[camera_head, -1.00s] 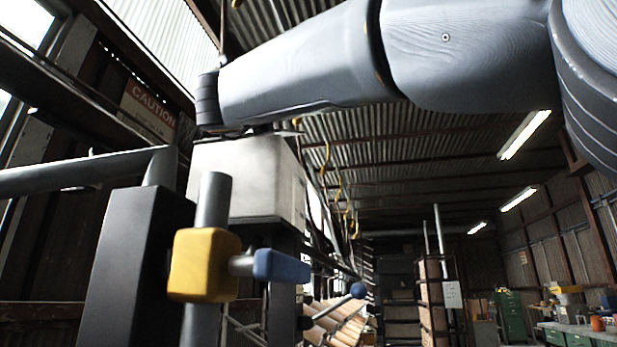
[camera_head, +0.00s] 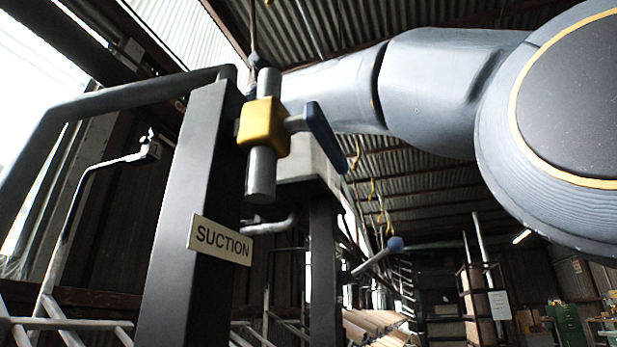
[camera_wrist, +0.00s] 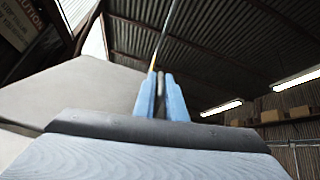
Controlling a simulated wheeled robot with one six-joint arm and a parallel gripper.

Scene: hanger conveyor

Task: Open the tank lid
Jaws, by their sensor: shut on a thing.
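A pale grey-white box, which looks like the tank (camera_head: 312,157), stands behind a dark post in the head view. My arm covers its top, so the lid cannot be made out there. In the wrist view a broad pale surface (camera_wrist: 85,85) fills the left, close to my gripper; I cannot tell whether it is the lid or the tank wall. My gripper (camera_wrist: 162,85) shows two blue fingers close together on a thin dark piece (camera_wrist: 161,88). I cannot tell whether that piece is the lid's handle. My gripper is hidden in the head view.
A dark post (camera_head: 190,200) with a SUCTION sign (camera_head: 220,240) stands in front of the tank. It carries a pipe with a yellow block (camera_head: 263,125) and a blue lever (camera_head: 322,135). A bent rail (camera_head: 120,97) runs left. Shelves stand far back right.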

